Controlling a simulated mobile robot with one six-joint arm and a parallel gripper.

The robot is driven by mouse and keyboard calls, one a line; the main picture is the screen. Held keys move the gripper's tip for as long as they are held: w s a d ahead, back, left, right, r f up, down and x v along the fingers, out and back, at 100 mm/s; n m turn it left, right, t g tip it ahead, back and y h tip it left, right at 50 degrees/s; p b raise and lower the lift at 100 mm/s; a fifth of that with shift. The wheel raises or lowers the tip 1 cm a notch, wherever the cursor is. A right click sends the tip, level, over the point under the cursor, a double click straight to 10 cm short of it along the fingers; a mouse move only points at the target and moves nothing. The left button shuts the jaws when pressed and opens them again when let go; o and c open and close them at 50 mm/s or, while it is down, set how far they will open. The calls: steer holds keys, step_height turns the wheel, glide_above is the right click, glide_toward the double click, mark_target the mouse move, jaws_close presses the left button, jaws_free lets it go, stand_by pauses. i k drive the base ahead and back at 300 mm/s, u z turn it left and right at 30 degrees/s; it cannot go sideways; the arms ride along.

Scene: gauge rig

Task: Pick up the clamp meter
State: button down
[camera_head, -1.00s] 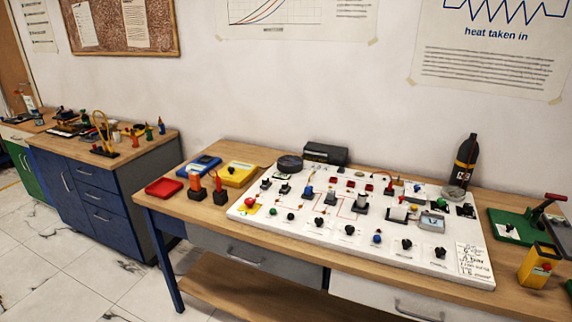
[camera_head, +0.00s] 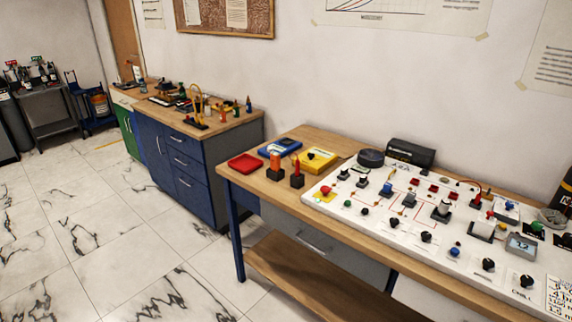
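I cannot make out the clamp meter for certain at this size. On the near bench, a yellow device with a dark dial (camera_head: 318,158) and a blue device (camera_head: 280,148) lie at the left end. An orange item on a black base (camera_head: 275,168) and a red item on a black base (camera_head: 297,172) stand upright in front of them. A thin yellow loop on a dark base (camera_head: 197,110) stands on the farther cabinet. My gripper is not in view.
The wooden bench (camera_head: 262,184) holds a white panel (camera_head: 388,232) with several knobs and switches, a red tray (camera_head: 245,163) and a black box (camera_head: 411,153). A blue cabinet (camera_head: 185,158) stands behind left. The marble floor (camera_head: 110,230) at left is clear.

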mark_target(275, 157)
steer(key=k, duration=0.65)
steer(key=u, duration=0.2)
steer(key=i, duration=0.7)
steer(key=u, duration=0.55)
steer(key=i, duration=0.8)
steer(key=u, duration=0.55)
steer(key=i, duration=0.7)
steer(key=u, duration=0.25)
